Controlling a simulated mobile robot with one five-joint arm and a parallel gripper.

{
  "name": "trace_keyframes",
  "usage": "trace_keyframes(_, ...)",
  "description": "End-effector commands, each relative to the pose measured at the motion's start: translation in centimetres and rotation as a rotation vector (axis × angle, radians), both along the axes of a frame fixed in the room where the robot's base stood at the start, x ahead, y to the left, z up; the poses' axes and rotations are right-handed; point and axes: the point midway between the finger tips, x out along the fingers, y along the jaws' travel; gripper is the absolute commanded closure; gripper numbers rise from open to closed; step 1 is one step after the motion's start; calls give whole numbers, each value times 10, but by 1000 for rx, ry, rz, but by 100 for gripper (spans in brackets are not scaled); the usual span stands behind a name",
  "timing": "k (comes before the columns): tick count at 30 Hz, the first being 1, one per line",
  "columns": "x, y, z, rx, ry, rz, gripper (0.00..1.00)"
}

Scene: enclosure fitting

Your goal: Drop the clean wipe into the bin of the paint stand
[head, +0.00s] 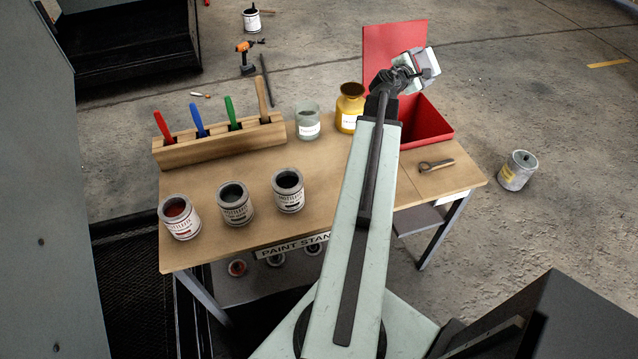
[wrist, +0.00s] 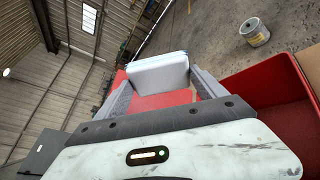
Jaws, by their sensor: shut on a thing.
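My gripper (wrist: 160,88) is shut on the wipe (wrist: 158,73), a white folded pad with a pale blue edge. In the head view the wipe (head: 432,62) is partly hidden by my gripper (head: 418,68). The red bin (head: 428,122) stands at the right back of the paint stand (head: 300,170), with its red lid (head: 390,48) raised upright. In the head view my gripper and the wipe appear above the bin's back edge, in front of the lid. In the wrist view the red bin (wrist: 262,88) lies to the right, below the wipe. My arm hides the bin's left part.
A wooden rack (head: 222,142) with coloured-handled brushes stands at the left back. Three paint cans (head: 235,204) line the front. A glass jar (head: 308,122) and a yellow jar (head: 349,108) stand left of the bin. An opener-like tool (head: 436,166) lies in front of it. A can (head: 518,170) is on the floor.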

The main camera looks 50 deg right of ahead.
Motion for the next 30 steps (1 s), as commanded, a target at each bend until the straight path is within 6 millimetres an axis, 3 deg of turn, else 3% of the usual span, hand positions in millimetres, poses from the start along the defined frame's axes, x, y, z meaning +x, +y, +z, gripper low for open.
trace_keyframes(1, 0, 0, -13, 0, 0, 0, 63)
trace_keyframes(9, 0, 0, -48, 0, 0, 0, 63)
trace_keyframes(18, -1, 0, -48, 1, 0, -1, 63)
trace_keyframes(19, -1, 0, -48, 1, 0, -1, 14)
trace_keyframes(21, -1, 0, -48, 1, 0, -1, 0)
trace_keyframes(30, -1, 2, -47, 1, 0, -1, 0)
